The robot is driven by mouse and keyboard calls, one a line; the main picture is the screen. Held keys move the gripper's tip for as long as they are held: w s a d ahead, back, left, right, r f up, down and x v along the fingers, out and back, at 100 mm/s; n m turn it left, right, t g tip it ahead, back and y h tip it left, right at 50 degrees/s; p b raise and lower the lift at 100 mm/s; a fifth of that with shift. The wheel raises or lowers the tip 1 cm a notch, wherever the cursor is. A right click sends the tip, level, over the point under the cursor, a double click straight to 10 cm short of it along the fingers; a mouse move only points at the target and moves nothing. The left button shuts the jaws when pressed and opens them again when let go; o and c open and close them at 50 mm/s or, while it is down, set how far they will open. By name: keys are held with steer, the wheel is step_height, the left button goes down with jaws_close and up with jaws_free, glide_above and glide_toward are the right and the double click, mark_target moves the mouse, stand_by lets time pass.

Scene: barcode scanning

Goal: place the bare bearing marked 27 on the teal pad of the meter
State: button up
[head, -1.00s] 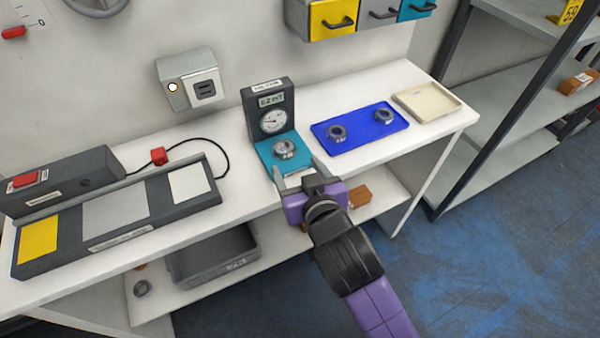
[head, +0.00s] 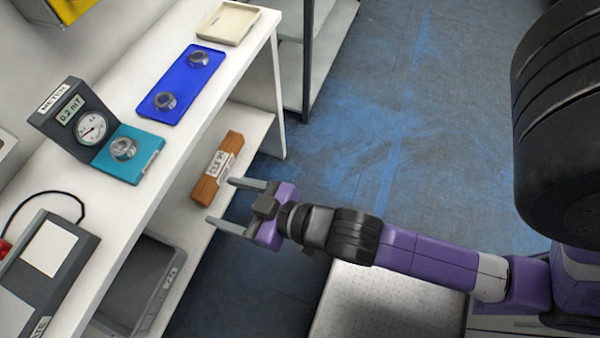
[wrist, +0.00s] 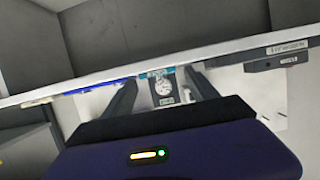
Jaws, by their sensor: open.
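The meter (head: 76,119) stands on the white bench, its display reading about 0.2 mT above a round dial. Its teal pad (head: 146,163) carries one metal bearing (head: 124,149). The number on that bearing is too small to read. Two more bearings, a nearer one (head: 165,101) and a farther one (head: 199,58), sit on the blue mat (head: 180,88); their marks cannot be read. My gripper (head: 223,202) is open and empty, clear of the bench's front edge and apart from the pad. The wrist view also shows the meter (wrist: 163,90) between the fingers.
A cream tray (head: 228,24) is at the bench's far end. A brown box with a label (head: 217,168) and a grey bin (head: 140,285) are on the lower shelf. A dark panel with a white square (head: 45,250) lies left. Open floor (head: 370,130) is to the right.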

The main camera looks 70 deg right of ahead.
steer(key=d+f+v, duration=0.1)
steer(key=d+v, duration=0.1)
steer(key=v, duration=1.5)
steer(key=shift+s+d+r+t, duration=0.2)
steer(key=shift+s+t, duration=0.1)
steer(key=shift+s, duration=0.15)
